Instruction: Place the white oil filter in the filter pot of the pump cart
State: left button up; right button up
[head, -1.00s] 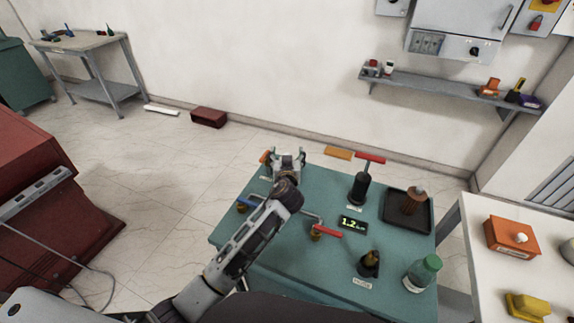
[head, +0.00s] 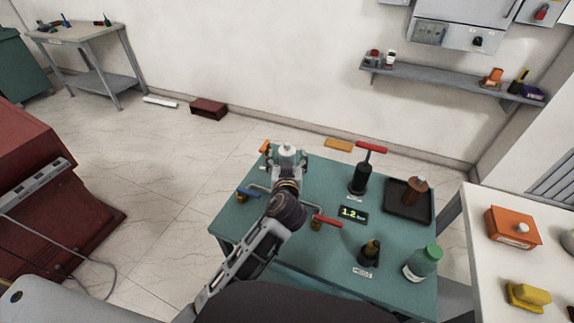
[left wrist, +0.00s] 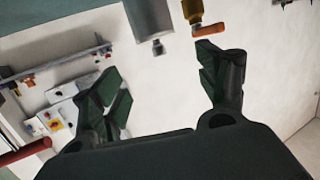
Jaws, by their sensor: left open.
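The teal pump cart (head: 300,262) stands in front of me. A pale, knobbed cylinder (head: 288,150) stands at its far left corner, partly hidden by my gripper; the left wrist view also shows it as a grey cylinder (left wrist: 148,15). I cannot tell whether it is the filter pot, its lid or the white filter. My left gripper (head: 287,160) is over that corner, close to the cylinder. Its fingers (left wrist: 165,90) are open with nothing gripped between them. A brown ribbed filter-like piece (head: 414,188) stands in a black tray (head: 396,208). My right gripper is out of view.
Beside the cylinder is a brass valve with an orange handle (head: 265,147). The cart also carries a red-handled pump (head: 360,175), a red-handled valve (head: 325,221), a display (head: 353,214) and a green-capped bottle (head: 422,262). A white table (head: 480,240) stands at right.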

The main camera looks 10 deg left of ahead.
pick_arm(q)
jog(key=shift+v, duration=1.35)
dwell(0.4)
